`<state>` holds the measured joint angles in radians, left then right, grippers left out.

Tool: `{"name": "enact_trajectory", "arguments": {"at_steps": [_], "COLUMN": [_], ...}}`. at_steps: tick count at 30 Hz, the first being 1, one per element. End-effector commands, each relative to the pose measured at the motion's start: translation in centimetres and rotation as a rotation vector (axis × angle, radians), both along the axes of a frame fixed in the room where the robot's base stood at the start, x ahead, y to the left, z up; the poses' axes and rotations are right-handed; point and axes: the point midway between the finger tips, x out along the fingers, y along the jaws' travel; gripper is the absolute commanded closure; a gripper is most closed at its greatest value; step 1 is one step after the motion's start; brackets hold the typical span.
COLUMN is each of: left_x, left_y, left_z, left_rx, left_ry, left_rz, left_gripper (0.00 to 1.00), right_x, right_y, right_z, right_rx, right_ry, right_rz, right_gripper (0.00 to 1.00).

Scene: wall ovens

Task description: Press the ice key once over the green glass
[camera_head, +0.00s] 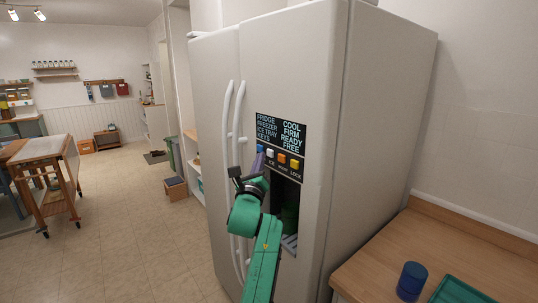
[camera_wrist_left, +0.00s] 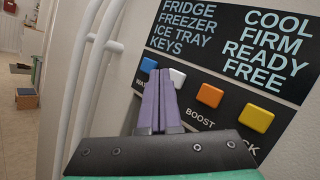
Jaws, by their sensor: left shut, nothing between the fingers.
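My left gripper (camera_head: 258,161) is shut and empty, its purple fingers together in front of the fridge's key row. In the left wrist view its fingertips (camera_wrist_left: 159,73) appear between the blue key (camera_wrist_left: 148,65) and the white ice key (camera_wrist_left: 178,78), covering part of the white key's left edge. I cannot tell whether they touch. The ice key also shows in the head view (camera_head: 270,154). The green glass (camera_head: 290,207) stands in the dark dispenser recess below the keys, partly hidden by my left arm. My right gripper is not in view.
Right of the ice key are an orange key (camera_wrist_left: 210,95) and a yellow key (camera_wrist_left: 256,118). The display (camera_wrist_left: 235,45) reads COOL, FIRM, READY, FREE. White door handles (camera_head: 233,150) stand left of the keys. A wooden counter (camera_head: 400,260) at right bears a blue cup (camera_head: 411,281) and green tray (camera_head: 458,292).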

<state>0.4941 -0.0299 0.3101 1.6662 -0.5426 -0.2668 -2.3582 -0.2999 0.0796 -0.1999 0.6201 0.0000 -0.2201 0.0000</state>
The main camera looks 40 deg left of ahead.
Motion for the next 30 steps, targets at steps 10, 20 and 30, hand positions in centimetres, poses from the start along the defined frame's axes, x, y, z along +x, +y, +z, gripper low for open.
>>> {"name": "enact_trajectory", "arguments": {"at_steps": [10,20,30], "left_x": [0.00,0.12,0.81], "left_y": [0.00,-0.04,-0.27], "left_z": [0.00,-0.06,0.03], "left_rx": [0.000,-0.001,0.000], "left_ry": [0.000,0.000,0.000], "left_rz": [0.000,0.000,0.000], "left_gripper": [1.00,1.00,1.00], "right_x": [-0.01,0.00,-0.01], "right_y": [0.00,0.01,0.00], "right_z": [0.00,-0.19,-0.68], "right_rx": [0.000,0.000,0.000], "right_ry": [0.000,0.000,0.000], "right_rz": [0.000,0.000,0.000], "right_gripper": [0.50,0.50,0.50]}}
